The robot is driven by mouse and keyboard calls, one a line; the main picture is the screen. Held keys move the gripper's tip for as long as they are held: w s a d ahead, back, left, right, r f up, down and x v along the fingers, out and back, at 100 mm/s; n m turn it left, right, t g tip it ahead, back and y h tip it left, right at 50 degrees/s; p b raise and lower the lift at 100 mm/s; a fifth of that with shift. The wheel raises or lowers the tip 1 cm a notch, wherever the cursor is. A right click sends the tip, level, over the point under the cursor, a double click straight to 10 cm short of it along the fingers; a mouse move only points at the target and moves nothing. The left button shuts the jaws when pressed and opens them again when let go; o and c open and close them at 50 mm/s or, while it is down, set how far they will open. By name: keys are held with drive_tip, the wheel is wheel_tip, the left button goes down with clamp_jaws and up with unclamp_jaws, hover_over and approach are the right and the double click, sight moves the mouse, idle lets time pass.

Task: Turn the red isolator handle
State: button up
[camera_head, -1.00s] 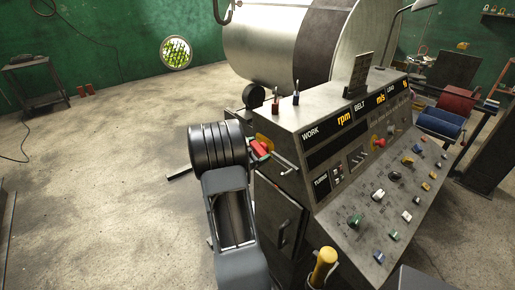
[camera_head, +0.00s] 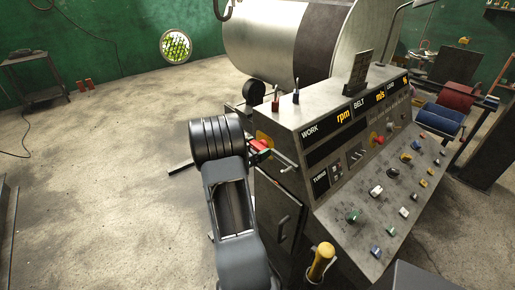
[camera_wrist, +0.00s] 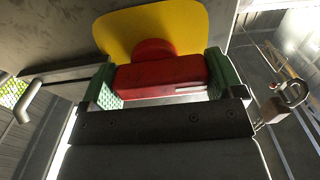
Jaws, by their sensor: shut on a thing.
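The red isolator handle (camera_wrist: 160,76) sits in front of a yellow plate (camera_wrist: 190,27) on the console's side. In the wrist view it lies level across the picture, between the green pads of my gripper (camera_wrist: 163,82), one pad at each end. My gripper is shut on the handle. In the head view the red handle (camera_head: 259,146) shows only in part beside my black wrist, with a bit of the yellow plate (camera_head: 262,135) behind it. My fingers are mostly hidden there.
The control console (camera_head: 345,150) with many knobs and a red mushroom button (camera_head: 376,139) stands to the right. A metal lever (camera_head: 285,160) juts out near the handle. A yellow-topped post (camera_head: 321,262) stands at the front.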

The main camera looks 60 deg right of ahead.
drive_tip(key=shift+f, duration=0.1)
drive_tip(key=o, duration=0.7)
drive_tip(key=shift+a, duration=0.1)
drive_tip(key=b+v, duration=0.3)
drive_tip(key=v, duration=1)
drive_tip(key=shift+w+a, duration=0.15)
drive_tip(key=shift+a, duration=0.15)
